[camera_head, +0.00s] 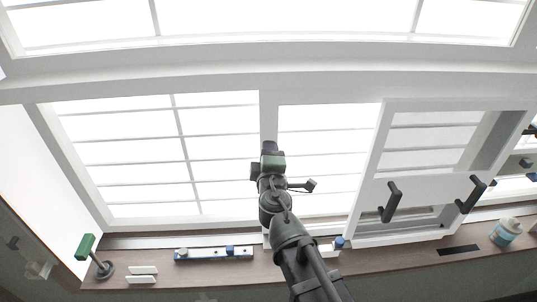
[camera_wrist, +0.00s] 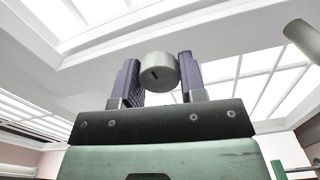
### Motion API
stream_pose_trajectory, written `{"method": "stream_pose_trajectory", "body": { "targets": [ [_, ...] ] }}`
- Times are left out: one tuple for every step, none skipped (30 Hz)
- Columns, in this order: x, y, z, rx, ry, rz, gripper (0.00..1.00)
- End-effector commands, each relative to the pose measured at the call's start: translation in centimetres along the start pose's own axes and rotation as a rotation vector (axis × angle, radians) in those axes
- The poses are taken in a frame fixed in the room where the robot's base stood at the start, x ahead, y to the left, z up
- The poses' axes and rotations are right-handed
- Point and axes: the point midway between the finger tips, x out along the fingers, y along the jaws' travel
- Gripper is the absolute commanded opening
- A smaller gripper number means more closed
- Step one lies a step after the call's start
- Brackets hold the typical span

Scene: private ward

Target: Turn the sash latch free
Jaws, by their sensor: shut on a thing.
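The sash latch shows in the wrist view as a round grey knob (camera_wrist: 160,73) with a small dark slot in its face, under the white window frame. My gripper (camera_wrist: 158,60) has its two purple-grey fingers on either side of the knob and is shut on it. In the head view my gripper (camera_head: 269,147) is up at the white upright between two window panes. The knob is hidden behind it there.
A right-hand sash (camera_head: 376,160) stands out from the window, with black handles (camera_head: 390,201) below.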

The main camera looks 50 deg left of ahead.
Motion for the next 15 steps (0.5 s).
{"method": "stream_pose_trajectory", "body": {
  "targets": [
    [-0.07, -0.03, 0.03, 0.017, 0.0, 0.0, 0.15],
    [-0.07, -0.03, 0.03, 0.026, 0.0, 0.0, 0.15],
    [-0.07, -0.03, 0.03, 0.036, 0.0, 0.0, 0.15],
    [-0.07, -0.03, 0.03, 0.043, 0.0, 0.0, 0.15],
    [-0.08, -0.03, 0.03, 0.049, 0.0, 0.0, 0.15],
    [-0.08, -0.03, 0.03, 0.055, 0.0, 0.0, 0.15],
    [-0.08, -0.03, 0.03, 0.058, 0.0, 0.0, 0.15],
    [-0.08, -0.03, 0.04, 0.06, 0.0, 0.0, 0.15],
    [-0.08, -0.03, 0.03, 0.063, 0.0, 0.0, 0.15],
    [-0.08, -0.03, 0.04, 0.064, -0.001, 0.0, 0.15],
    [-0.08, -0.03, 0.04, 0.065, -0.001, 0.0, 0.15],
    [-0.08, -0.03, 0.04, 0.066, -0.001, 0.0, 0.15],
    [-0.08, -0.03, 0.04, 0.066, -0.001, 0.0, 0.15],
    [-0.08, -0.04, 0.04, 0.066, -0.001, 0.0, 0.15],
    [-0.08, -0.04, 0.04, 0.066, 0.0, 0.0, 0.15]
  ]
}}
